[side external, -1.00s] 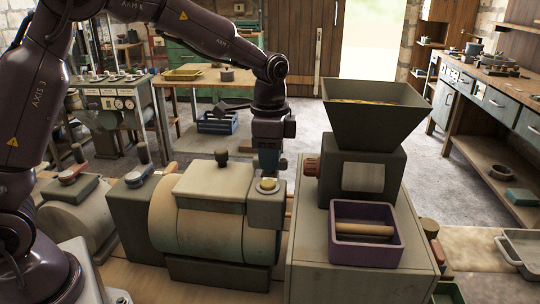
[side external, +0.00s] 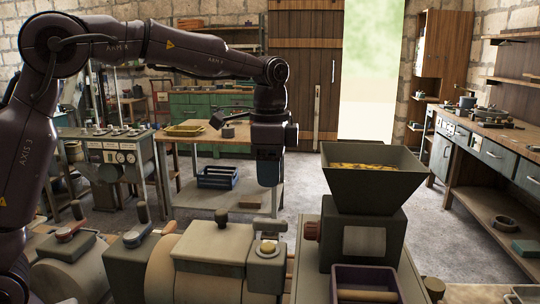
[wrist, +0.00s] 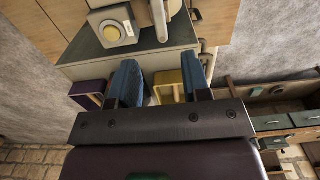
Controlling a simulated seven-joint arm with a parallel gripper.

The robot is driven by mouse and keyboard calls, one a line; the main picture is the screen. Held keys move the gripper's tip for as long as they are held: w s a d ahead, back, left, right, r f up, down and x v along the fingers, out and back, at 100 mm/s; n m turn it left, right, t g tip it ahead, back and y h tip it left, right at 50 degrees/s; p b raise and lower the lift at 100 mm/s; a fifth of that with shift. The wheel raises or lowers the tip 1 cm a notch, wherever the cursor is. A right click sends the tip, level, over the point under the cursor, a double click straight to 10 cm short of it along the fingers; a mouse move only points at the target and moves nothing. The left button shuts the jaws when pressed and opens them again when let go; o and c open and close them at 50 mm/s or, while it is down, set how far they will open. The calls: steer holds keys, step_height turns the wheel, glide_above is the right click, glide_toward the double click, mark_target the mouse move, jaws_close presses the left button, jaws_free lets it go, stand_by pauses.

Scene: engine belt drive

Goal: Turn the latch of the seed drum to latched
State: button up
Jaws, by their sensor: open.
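The cream drum (side external: 160,272), which I take for the seed drum, lies at lower centre in the side view, partly cut off. A pale lid (side external: 208,242) with a dark upright knob (side external: 221,217) is on top. A grey block (side external: 266,268) with a round cream button (side external: 266,248) is at its right end. I cannot tell which part is the latch or how it is turned. My gripper (side external: 268,184) points down above and behind the block, apart from it. In the wrist view its blue fingers (wrist: 158,60) are spread with nothing gripped.
A dark hopper (side external: 374,190) of yellow material stands right of the drum, above a purple tray (side external: 368,277). A wooden table (side external: 205,137) with a blue crate (side external: 217,177) is behind.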

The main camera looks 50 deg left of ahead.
steer(key=shift+r, duration=1.5)
steer(key=s+f+n+t, duration=0.2)
steer(key=s+n+t, duration=0.3)
steer(key=s, duration=1.8)
steer(key=n, duration=0.3)
steer(key=shift+s+a+f+n+t, duration=0.15)
steer(key=shift+a+f+n+t, duration=0.15)
steer(key=shift+n, duration=0.1)
